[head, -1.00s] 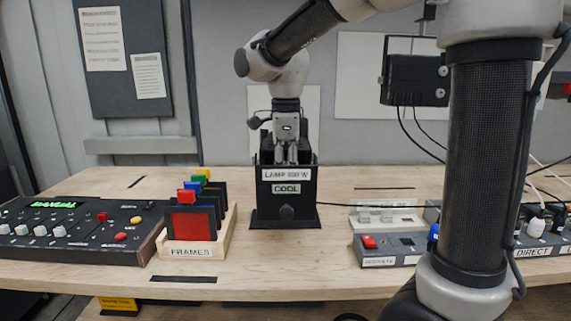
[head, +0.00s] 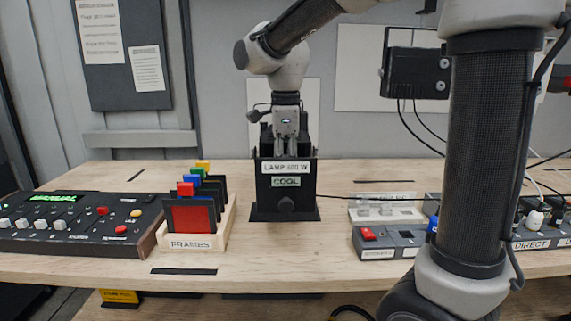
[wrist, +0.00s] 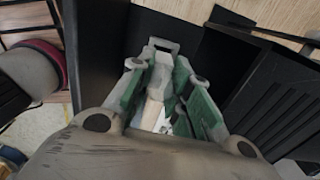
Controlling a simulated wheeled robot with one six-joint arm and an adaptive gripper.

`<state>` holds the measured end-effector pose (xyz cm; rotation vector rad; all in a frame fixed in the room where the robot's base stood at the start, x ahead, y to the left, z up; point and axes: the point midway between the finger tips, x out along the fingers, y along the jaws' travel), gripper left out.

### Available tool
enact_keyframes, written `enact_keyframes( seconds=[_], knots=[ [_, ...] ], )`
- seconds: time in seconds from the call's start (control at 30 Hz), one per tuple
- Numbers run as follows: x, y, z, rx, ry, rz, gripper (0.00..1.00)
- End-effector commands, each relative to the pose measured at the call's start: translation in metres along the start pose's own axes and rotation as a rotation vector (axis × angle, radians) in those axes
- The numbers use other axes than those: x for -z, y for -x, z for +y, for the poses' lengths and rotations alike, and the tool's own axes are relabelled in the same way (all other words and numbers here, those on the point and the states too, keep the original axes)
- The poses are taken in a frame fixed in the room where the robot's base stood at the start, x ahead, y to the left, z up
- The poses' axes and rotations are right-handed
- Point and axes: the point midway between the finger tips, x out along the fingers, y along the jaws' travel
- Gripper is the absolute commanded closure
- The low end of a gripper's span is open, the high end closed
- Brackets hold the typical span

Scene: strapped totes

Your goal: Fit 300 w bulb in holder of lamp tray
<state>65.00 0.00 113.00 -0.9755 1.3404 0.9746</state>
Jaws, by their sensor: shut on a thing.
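The black lamp box (head: 267,200) stands on the bench, with labels reading LAMP 300 W and COOL. My gripper (head: 287,152) points down into its open top, and its fingertips are partly hidden behind the front wall. In the wrist view my gripper (wrist: 160,95) has green-padded fingers closed around a pale, narrow piece (wrist: 154,112), apparently the bulb. Dark walls of the lamp box (wrist: 105,55) stand close around the fingers. The holder is hidden, so I cannot tell whether the bulb touches it.
A wooden rack of coloured frames (head: 222,232) stands left of the lamp, and a control desk (head: 85,235) lies further left. A pale tray with small clear pieces (head: 385,215) and a grey switch box (head: 380,250) are to the right. A cable (head: 345,197) runs right from the lamp.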

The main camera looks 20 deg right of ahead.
Motion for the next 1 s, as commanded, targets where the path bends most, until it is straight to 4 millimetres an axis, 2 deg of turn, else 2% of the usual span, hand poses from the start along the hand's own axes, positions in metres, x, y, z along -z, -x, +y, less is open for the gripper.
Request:
enact_keyframes(
  seconds=[0.37, 1.0],
  knots=[
    [0.000, -0.003, 0.000, 0.000, 0.000, 0.000, 1.00],
    [0.000, -0.019, 0.000, 0.000, 0.000, 0.000, 1.00]
  ],
)
